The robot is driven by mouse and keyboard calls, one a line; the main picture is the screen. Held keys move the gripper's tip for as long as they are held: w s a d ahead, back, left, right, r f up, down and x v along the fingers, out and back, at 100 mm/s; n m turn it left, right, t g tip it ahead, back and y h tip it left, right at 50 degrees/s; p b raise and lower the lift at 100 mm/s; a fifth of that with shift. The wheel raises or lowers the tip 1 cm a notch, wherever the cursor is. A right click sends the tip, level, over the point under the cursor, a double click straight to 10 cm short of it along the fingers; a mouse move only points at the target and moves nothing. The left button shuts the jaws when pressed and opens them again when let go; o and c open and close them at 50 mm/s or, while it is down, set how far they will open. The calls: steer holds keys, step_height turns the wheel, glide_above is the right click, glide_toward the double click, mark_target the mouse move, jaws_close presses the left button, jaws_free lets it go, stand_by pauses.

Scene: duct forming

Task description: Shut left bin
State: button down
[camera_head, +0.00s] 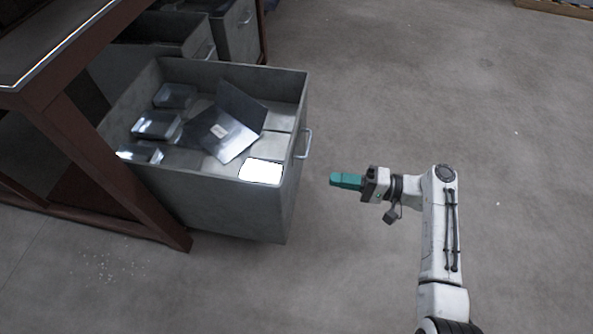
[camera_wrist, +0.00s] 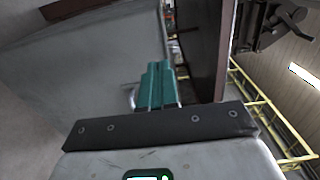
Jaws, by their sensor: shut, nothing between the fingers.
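A grey metal bin (camera_head: 245,205) stands pulled out from under a brown-framed bench in the head view, with its open top showing. Its handle (camera_head: 304,144) is on the right-hand front face. Several sheet-metal pieces (camera_head: 222,131) lie inside. My gripper (camera_head: 333,179) has teal fingers, shut and empty, pointing left at the bin's front face. It is apart from the bin, a short way right of and below the handle. In the wrist view the shut fingers (camera_wrist: 158,68) point ahead, and part of a handle (camera_wrist: 132,97) shows beside them.
The brown bench frame (camera_head: 113,165) stands at the left, with a leg beside the bin's near side. Further bins (camera_head: 238,32) are behind at the top. The concrete floor (camera_head: 420,90) is clear to the right of the bin and around my arm.

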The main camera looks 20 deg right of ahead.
mark_target(284, 171)
steer(key=b+x, duration=0.2)
steer(key=x, duration=0.9)
steer(key=shift+a, duration=0.1)
